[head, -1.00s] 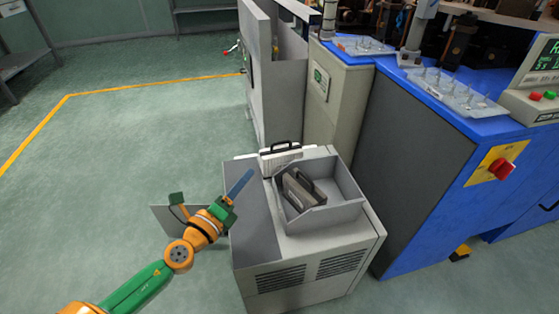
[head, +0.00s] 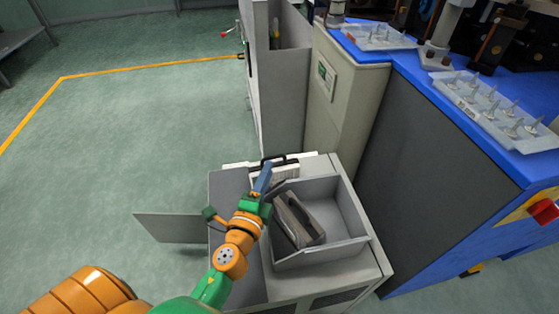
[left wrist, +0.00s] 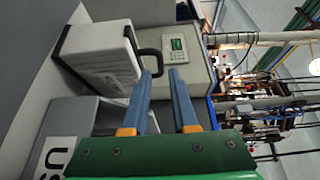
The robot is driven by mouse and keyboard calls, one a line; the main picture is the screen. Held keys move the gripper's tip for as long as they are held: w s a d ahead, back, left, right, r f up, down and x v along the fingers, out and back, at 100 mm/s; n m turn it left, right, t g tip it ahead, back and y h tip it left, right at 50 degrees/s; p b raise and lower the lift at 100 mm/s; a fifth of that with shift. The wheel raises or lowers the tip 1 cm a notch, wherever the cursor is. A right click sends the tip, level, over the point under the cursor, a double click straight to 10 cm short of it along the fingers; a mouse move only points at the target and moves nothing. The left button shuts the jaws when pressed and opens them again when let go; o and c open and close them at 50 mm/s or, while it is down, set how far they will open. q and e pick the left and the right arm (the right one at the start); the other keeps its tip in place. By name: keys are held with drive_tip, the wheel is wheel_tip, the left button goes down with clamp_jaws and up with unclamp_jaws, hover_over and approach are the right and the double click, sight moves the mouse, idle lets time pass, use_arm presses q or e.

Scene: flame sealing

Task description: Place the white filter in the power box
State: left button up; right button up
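The white filter (head: 287,174), with a black handle on top, is at the back of the low grey cabinet's top. My left gripper (head: 264,178) is just in front of it and hides part of it. In the left wrist view the white filter (left wrist: 97,58) is a white box, its black handle close to my fingertips. There my left gripper (left wrist: 160,73) is open, with a clear gap and nothing held. I cannot tell whether a finger touches the handle. I cannot tell for sure which housing is the power box. My right gripper is out of view.
A grey open bin (head: 347,208) on the low cabinet (head: 365,272) holds a dark grey handled filter (head: 298,219). An open door panel (head: 165,228) juts left. A tall grey cabinet (head: 280,90) and a blue machine (head: 440,180) stand behind and right. The floor at left is free.

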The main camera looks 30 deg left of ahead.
sight(273, 158)
use_arm(q)
drive_tip(key=w, duration=0.4)
drive_tip(key=w+a, duration=0.1)
drive_tip(key=w, duration=0.1)
clamp_jaws()
idle(1.2)
